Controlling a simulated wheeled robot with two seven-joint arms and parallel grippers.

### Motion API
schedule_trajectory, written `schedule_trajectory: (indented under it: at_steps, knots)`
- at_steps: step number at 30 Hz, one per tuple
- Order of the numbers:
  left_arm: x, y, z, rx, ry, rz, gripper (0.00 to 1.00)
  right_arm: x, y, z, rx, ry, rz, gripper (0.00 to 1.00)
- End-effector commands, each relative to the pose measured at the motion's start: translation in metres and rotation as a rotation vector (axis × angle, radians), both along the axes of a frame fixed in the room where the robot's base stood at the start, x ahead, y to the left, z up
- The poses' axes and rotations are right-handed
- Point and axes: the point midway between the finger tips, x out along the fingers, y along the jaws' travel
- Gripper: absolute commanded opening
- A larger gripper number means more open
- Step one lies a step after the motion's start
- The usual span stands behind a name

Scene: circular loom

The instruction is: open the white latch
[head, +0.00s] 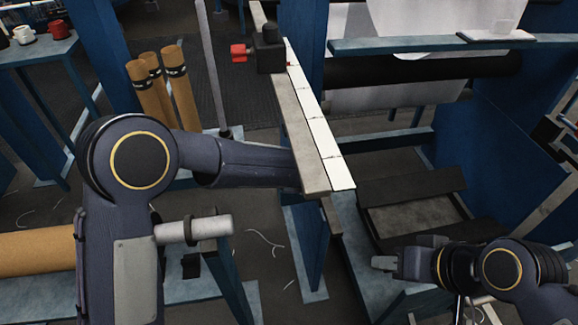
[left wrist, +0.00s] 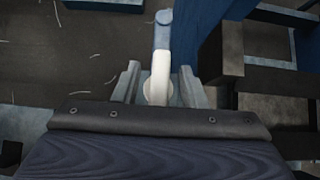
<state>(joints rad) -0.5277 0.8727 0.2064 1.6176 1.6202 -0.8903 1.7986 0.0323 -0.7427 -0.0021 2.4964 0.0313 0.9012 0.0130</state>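The white latch (left wrist: 160,72) shows in the left wrist view as a pale curved handle, with a grey-blue end at the top of the picture. My left gripper (left wrist: 160,88) has one finger on each side of it, spread apart, with a small gap visible on each side. Whether anything touches the latch is unclear. In the head view my left forearm runs behind the long beam, which hides the left gripper and the latch. My right gripper (head: 384,262) is at the lower right, away from the latch; its finger opening cannot be made out.
The long beam with a white strip (head: 318,125) crosses the middle of the head view. A dark open-framed box (head: 411,215) lies right of it. Cardboard tubes (head: 181,95) stand at the left, and blue frame posts surround the space. Thread scraps lie on the floor.

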Motion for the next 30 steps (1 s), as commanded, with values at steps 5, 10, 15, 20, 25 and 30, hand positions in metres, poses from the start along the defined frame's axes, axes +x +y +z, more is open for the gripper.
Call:
schedule_trajectory:
  at_steps: [5, 10, 15, 20, 25, 30]
  knots:
    - [-0.010, -0.002, 0.013, -0.001, -0.001, -0.002, 0.38, 0.000, 0.000, 0.007, 0.000, 0.000, 0.000, 0.38]
    - [-0.045, -0.006, 0.006, 0.001, -0.002, -0.005, 0.38, 0.000, 0.000, -0.011, 0.000, 0.000, 0.000, 0.38]
    - [-0.084, -0.011, 0.007, 0.000, -0.002, -0.006, 0.38, 0.000, 0.000, -0.020, 0.000, 0.000, 0.000, 0.38]
    - [-0.111, -0.014, 0.008, -0.001, -0.001, -0.003, 0.38, 0.000, 0.000, -0.024, 0.000, 0.000, 0.000, 0.38]
    - [-0.125, -0.015, 0.008, -0.001, 0.000, 0.000, 0.38, 0.000, 0.000, -0.026, 0.000, 0.000, 0.000, 0.38]
    - [-0.128, -0.015, 0.008, 0.000, 0.000, 0.001, 0.38, 0.000, 0.000, -0.026, 0.000, 0.000, 0.000, 0.38]
